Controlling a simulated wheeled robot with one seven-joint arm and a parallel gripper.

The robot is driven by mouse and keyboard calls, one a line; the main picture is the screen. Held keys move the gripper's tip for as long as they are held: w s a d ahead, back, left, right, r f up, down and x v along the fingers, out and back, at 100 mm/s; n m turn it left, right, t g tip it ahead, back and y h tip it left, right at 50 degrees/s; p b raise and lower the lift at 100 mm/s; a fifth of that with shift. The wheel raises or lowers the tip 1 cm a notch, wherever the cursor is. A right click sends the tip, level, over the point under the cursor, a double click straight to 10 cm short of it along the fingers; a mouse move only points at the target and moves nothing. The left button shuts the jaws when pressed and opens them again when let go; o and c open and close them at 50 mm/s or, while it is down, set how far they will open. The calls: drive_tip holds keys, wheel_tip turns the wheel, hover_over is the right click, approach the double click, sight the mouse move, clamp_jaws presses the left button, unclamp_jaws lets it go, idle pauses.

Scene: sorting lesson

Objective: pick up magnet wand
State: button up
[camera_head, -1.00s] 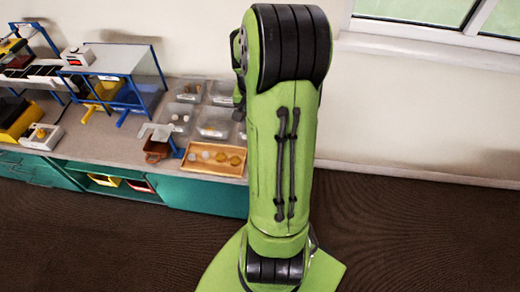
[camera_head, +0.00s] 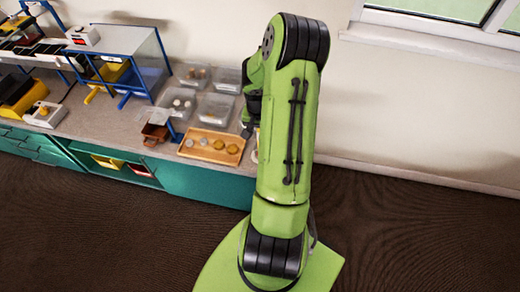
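I cannot make out the magnet wand for certain in the head view. A small upright blue piece (camera_head: 172,131) stands beside a brown box on the bench, but I cannot tell what it is. My gripper (camera_head: 248,128) shows only as a dark shape at the left side of my green arm, over the right end of the bench. Most of it is hidden by the arm, so its fingers and any contact are unclear.
On the grey bench, a wooden tray (camera_head: 184,150) holds several round pieces. Clear bins (camera_head: 215,122) stand behind it, beside the brown box (camera_head: 154,133). A blue-framed stand (camera_head: 166,72) and yellow-black equipment (camera_head: 22,98) are further left. Open floor (camera_head: 420,235) lies right.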

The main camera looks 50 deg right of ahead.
drive_tip(key=shift+d+f, duration=0.15)
drive_tip(key=shift+f, duration=0.55)
drive_tip(key=shift+c, duration=0.5)
clamp_jaws()
drive_tip(key=shift+r, duration=0.1)
